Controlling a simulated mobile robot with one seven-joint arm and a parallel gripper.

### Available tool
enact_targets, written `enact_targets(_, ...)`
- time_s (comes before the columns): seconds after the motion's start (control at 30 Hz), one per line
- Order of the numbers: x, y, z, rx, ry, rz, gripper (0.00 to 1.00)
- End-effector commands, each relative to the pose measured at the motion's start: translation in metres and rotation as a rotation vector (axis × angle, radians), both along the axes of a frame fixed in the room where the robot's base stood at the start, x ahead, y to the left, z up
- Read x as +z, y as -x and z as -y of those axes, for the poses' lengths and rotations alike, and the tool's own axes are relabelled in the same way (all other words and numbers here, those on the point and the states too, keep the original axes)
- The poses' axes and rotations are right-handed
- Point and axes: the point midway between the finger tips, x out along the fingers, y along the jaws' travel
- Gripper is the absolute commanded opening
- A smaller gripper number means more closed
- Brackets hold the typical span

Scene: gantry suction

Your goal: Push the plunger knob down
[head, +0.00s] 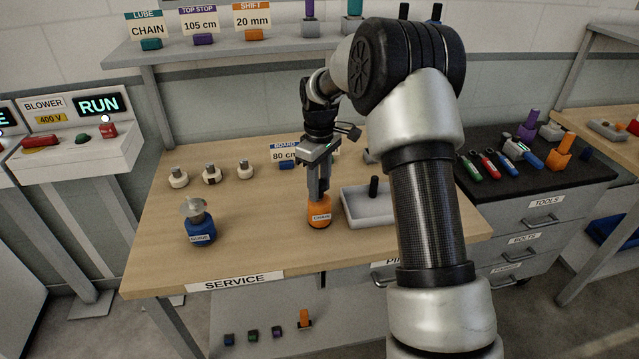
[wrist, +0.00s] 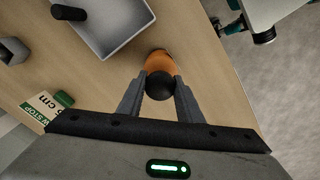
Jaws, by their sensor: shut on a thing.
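An orange can labelled CHAIN (head: 319,214) stands upright on the wooden service table (head: 262,243). It also shows in the wrist view (wrist: 158,63), behind a round black plunger knob (wrist: 160,86). My gripper (head: 318,193) points down over the orange can. In the wrist view its two fingers (wrist: 160,88) are shut on the black knob, one on each side. In the head view the fingers hide the knob. How far the knob stands out of the can cannot be told.
A grey tray (head: 370,220) with a black-handled thing in it stands just right of the can. A blue can (head: 201,233) with a grey top stands to the left. Several small pale pots (head: 211,175) stand farther back. The table front between the cans is clear.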

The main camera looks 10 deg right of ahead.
Motion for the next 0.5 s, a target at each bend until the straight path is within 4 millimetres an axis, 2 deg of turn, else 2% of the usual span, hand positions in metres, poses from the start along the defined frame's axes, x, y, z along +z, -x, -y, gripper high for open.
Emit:
enact_targets(0.03,-0.0044,0.0016,-0.0002,0.0,0.0,-0.006,0.37)
enact_targets(0.1,-0.0047,0.0017,-0.0002,0.0,-0.001,-0.006,0.49)
enact_targets(0.13,-0.0049,0.0018,-0.0003,0.0,-0.001,-0.006,0.52)
enact_targets(0.5,0.0032,0.0007,-0.0001,0.0,0.0,-0.003,0.52)
